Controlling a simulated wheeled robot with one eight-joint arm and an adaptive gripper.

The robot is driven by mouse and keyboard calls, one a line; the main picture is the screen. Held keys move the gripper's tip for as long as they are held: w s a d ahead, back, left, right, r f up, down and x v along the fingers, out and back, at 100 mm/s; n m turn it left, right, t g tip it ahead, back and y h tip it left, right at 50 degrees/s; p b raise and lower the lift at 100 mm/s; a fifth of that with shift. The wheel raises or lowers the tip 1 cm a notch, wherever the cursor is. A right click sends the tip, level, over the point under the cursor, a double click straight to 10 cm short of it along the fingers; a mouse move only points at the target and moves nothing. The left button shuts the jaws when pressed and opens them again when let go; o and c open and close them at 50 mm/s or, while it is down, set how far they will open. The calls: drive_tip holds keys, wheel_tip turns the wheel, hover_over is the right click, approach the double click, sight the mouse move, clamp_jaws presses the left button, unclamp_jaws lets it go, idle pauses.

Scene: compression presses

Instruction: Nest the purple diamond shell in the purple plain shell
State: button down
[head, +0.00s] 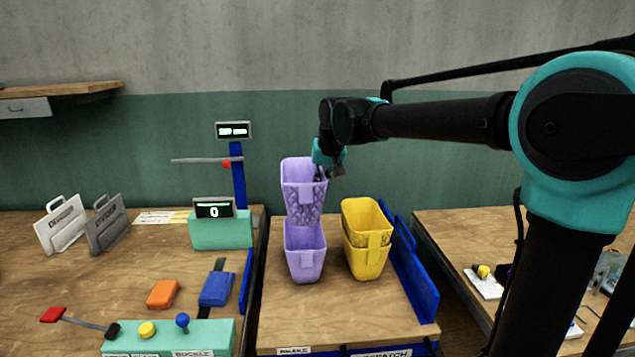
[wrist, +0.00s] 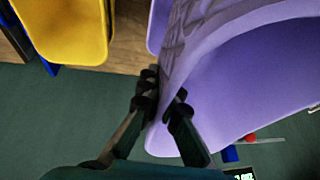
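The purple diamond shell (head: 304,196) has a raised diamond pattern and is upright in the head view, above the purple plain shell (head: 305,256). Its lower end meets or overlaps the plain shell's opening; I cannot tell how deep it sits. The plain shell stands on the wooden bench top. My gripper (head: 325,174) is at the diamond shell's upper right rim. In the wrist view my gripper (wrist: 165,108) has one finger on each side of the diamond shell's wall (wrist: 190,75), pinching it.
Two yellow shells (head: 366,240), one nested in the other, stand just right of the purple shells. A blue rail (head: 414,275) runs along the bench's right side. A teal box with a display (head: 221,230) and a blue post (head: 238,180) stand to the left.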

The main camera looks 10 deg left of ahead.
drive_tip(key=shift+f, duration=0.1)
idle(0.4)
drive_tip(key=shift+f, duration=2.15)
drive_tip(key=shift+f, duration=0.1)
drive_tip(key=shift+f, duration=1.4)
drive_tip(key=shift+f, duration=0.25)
drive_tip(key=shift+f, duration=1)
drive_tip(key=c, duration=2.2)
unclamp_jaws()
drive_tip(key=shift+s, duration=0.1)
drive_tip(key=o, duration=0.6)
drive_tip(key=shift+c, duration=0.2)
